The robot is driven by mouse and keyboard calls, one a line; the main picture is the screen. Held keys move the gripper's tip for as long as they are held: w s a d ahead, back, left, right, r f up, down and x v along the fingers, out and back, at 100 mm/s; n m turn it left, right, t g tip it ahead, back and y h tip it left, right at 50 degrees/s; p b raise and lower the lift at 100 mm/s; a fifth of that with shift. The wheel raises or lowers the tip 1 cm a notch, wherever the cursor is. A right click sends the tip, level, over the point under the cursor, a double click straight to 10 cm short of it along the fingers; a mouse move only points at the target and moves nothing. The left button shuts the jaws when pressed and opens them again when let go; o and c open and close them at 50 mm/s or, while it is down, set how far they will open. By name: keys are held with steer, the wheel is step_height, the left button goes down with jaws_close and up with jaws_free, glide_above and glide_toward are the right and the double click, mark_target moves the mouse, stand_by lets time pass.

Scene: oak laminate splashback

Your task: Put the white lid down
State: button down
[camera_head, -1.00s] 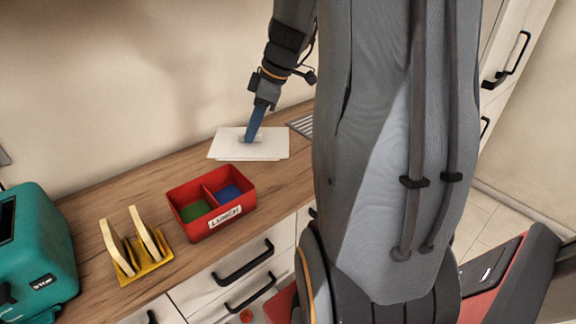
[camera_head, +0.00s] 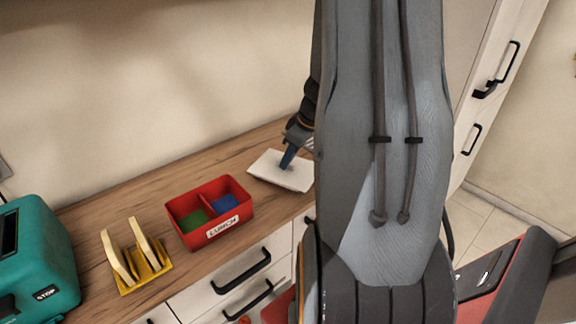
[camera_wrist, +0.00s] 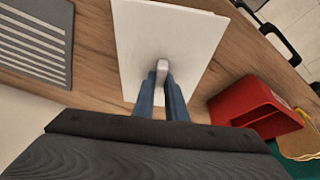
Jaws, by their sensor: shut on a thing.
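The white lid (camera_head: 268,172) is a flat white plate with a small raised grip in its middle. In the head view it is just right of the red lunch box, over the wooden counter, and its right end meets my arm's outline. My gripper (camera_head: 287,165) points down at it, partly hidden behind my arm. In the wrist view my gripper (camera_wrist: 163,84) has its blue fingers shut on the grip of the lid (camera_wrist: 150,30). Whether the lid touches the counter is hard to tell.
The open red lunch box (camera_head: 211,236) has green and blue compartments inside. A yellow rack with two bread slices (camera_head: 147,275) and a teal toaster (camera_head: 38,255) stand to the left. A grey ridged panel (camera_wrist: 38,40) lies beside the lid in the wrist view.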

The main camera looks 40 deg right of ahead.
mark_target(288, 168)
steer(key=shift+f, duration=1.3)
steer(key=shift+f, duration=0.2)
steer(key=c, duration=1.8)
jaws_free()
steer(key=shift+r, duration=0.1)
steer(key=shift+d+r, duration=0.15)
steer(key=shift+r, duration=0.35)
steer(key=b+v, duration=0.2)
steer(key=v, duration=0.9)
steer(key=s+a+f+m+g+h, duration=0.1)
steer(key=s+a+f+m, duration=0.1)
steer(key=a, duration=1.2)
steer(key=s+a+f+m+g, duration=0.1)
steer(key=s+a, duration=0.3)
steer(key=a, duration=1)
steer(key=shift+a+f+m+g+h, duration=0.25)
steer(key=shift+f+m+g+h, duration=0.2)
steer(key=shift+m, duration=0.25)
